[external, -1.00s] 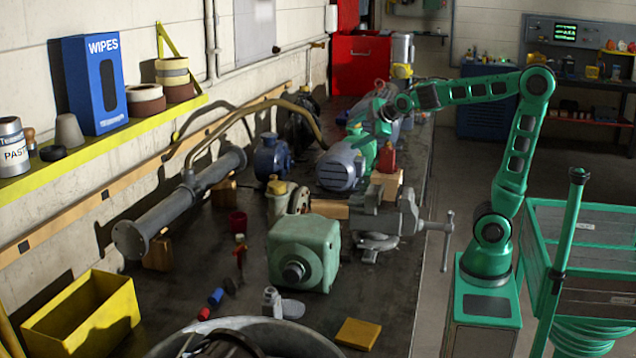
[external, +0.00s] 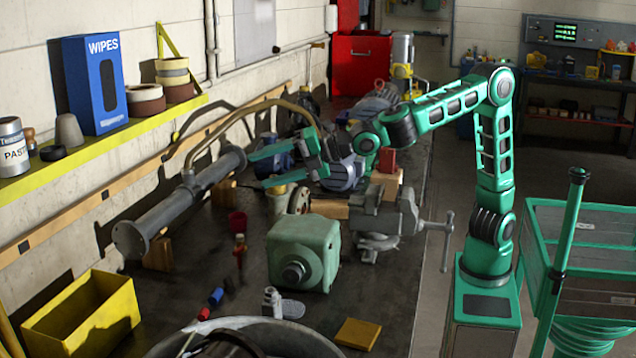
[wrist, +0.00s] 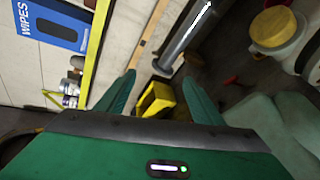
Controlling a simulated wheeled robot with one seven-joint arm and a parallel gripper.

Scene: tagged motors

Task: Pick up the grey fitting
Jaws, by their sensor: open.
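A small light-grey fitting (external: 272,301) stands on the bench near its front, just below the pale green motor block, with a grey oval piece (external: 292,308) beside it. I cannot tell whether the two are joined. My gripper (external: 258,168) is open and empty, high over the bench, its green fingers pointing left above the blue and grey motors. It is well behind and above the fitting. In the wrist view my open fingers (wrist: 158,78) show with nothing between them. I cannot make out the fitting in that view.
The pale green motor block (external: 303,252) and the vise (external: 385,218) stand between my gripper and the bench front. A long grey pipe (external: 180,205) lies along the wall. A yellow bin (external: 85,318), a yellow block (external: 358,333) and a large round tub (external: 255,322) are at the front.

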